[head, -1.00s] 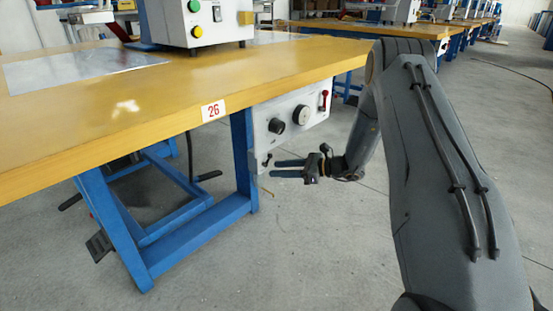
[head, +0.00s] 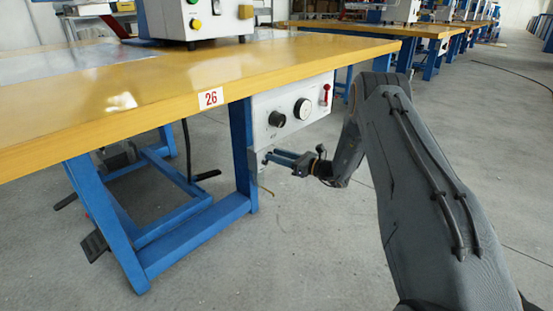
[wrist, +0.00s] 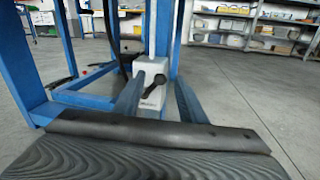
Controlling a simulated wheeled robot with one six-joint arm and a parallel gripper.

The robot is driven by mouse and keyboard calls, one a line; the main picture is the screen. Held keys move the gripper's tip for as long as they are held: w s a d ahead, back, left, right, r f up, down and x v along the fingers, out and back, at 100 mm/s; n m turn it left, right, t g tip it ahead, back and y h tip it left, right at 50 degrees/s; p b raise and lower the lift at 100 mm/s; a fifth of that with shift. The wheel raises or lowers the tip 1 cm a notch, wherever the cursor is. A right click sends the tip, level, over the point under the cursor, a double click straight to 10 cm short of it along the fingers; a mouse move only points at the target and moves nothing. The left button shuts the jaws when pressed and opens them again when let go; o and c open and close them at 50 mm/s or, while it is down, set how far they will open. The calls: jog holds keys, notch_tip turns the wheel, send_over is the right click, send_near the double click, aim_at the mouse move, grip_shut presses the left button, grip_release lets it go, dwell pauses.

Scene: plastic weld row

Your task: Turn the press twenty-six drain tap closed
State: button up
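The press with the number 26 label (head: 211,97) has a light grey panel (head: 262,112) under its table top. The drain tap is at the panel's lower end, largely hidden by my fingers in the head view. In the wrist view the tap's black lever (wrist: 156,82) shows on a pale block (wrist: 150,67), tilted, its thin end pointing down and left. My gripper (head: 272,157) is open, its fingertips at the tap. In the wrist view the lever is between the two fingers (wrist: 160,95); I cannot tell whether they touch it.
A gauge (head: 302,108), a black knob (head: 277,118) and a red-handled lever (head: 326,95) are on the panel above. A blue table leg (head: 241,150) stands close left of the tap. The floor to the right is clear.

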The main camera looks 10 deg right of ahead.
grip_shut()
jog(key=shift+a+r+n+p, duration=0.1)
jog(key=shift+a+n+p, duration=0.05)
jog(key=shift+n+p, duration=0.3)
dwell(0.5)
jog(key=n+p, duration=0.1)
jog(key=s+a+n+p, duration=0.1)
jog(key=n+p, duration=0.1)
jog(key=shift+r+h, duration=0.4)
jog(key=shift+s+a+n+h+p, duration=0.2)
jog(key=shift+a+n+p, duration=0.1)
jog(key=shift+n+p, duration=0.55)
jog(key=shift+s+a+n+h+p, duration=0.15)
jog(key=shift+a+n+p, duration=0.15)
jog(key=shift+n+p, duration=0.55)
